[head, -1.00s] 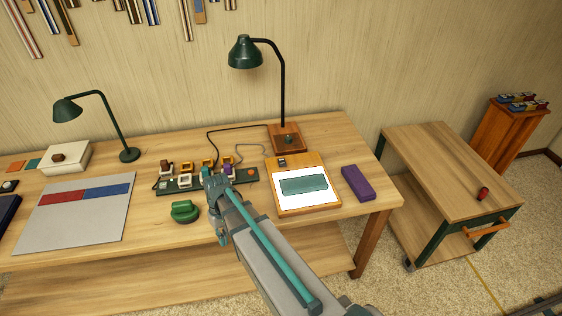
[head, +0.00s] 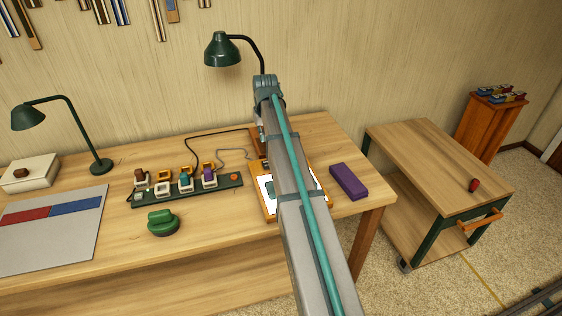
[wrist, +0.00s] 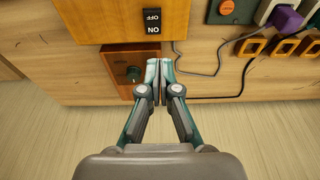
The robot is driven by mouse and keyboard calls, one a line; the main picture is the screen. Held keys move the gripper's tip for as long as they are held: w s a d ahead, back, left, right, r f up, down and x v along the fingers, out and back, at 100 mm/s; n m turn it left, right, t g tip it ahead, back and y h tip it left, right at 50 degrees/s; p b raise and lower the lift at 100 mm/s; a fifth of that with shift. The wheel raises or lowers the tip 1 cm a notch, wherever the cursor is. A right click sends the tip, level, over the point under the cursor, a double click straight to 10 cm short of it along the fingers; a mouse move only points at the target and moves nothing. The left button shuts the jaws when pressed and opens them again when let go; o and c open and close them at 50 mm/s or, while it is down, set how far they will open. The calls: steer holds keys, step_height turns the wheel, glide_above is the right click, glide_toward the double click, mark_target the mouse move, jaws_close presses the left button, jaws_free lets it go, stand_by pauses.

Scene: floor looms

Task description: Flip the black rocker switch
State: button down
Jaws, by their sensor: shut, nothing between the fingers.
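The black rocker switch (wrist: 152,22) is at the top of the wrist view, on the wooden frame of the light pad (wrist: 100,18). Its OFF and ON marks appear upside down there; I cannot tell which side is pressed. My gripper (wrist: 160,64) is shut and empty, its fingertips below and slightly right of the switch in the wrist view, apart from it.
The wooden lamp base with a dark knob (wrist: 133,73) lies just left of my fingers. Cables run to the right. A power strip (head: 215,188) with several plugs, a green object (head: 162,223) and a purple block (head: 349,181) stand nearby. The green lamp shade (head: 222,49) is close to my arm.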

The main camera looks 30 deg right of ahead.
steer(key=shift+d+r, duration=0.2)
steer(key=shift+d, duration=0.3)
steer(key=shift+f, duration=0.1)
steer(key=p, duration=0.3)
glide_toward(267, 165)
steer(key=x, duration=0.2)
steer(key=w+x, duration=0.1)
steer(key=x, duration=0.2)
steer(key=shift+s+f, duration=0.15)
steer(key=shift+f, duration=0.8)
